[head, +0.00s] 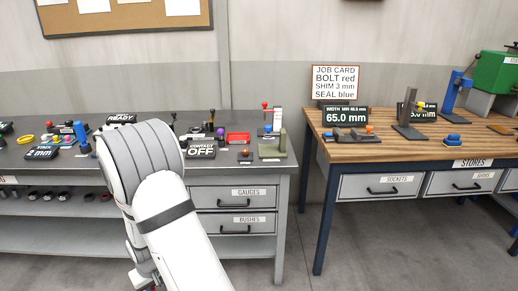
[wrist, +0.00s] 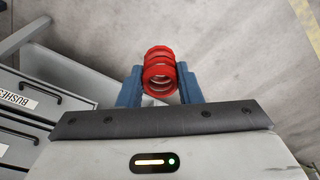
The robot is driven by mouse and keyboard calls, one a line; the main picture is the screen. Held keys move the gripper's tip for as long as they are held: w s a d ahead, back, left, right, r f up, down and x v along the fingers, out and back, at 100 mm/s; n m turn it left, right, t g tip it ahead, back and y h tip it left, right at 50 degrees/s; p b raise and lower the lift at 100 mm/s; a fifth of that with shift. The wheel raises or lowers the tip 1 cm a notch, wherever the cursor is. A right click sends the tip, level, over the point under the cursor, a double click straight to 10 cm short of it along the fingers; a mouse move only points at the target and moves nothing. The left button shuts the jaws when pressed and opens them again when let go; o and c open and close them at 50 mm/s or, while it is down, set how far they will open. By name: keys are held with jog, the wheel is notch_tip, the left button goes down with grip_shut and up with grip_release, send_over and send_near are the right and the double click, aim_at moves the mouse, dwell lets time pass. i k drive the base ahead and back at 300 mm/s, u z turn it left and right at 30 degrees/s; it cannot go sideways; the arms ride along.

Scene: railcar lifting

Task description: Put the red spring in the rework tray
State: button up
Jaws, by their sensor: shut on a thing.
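The red spring (wrist: 160,54) is in the wrist view, a ring-coiled cylinder seen partly end-on. My gripper (wrist: 160,84) is shut on it, with one blue finger on each side. The spring is held over the grey floor, beside the front of the grey bench's drawers. In the head view my white arm hangs down in front of the grey bench, and the spring is not visible there. A small red tray (head: 238,138) lies on the grey bench; I see no readable label that marks it as the rework tray.
The grey bench (head: 230,172) carries several small parts, a "CONTACT OFF" display (head: 201,150) and a stand (head: 272,145). A gap of floor separates it from the wooden bench (head: 375,150), which holds a "65.0 mm" display (head: 346,117) and tools.

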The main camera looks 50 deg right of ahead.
aim_at(238, 139)
jog(key=z, duration=1.05)
jog(key=i, duration=1)
jog(key=z, duration=0.05)
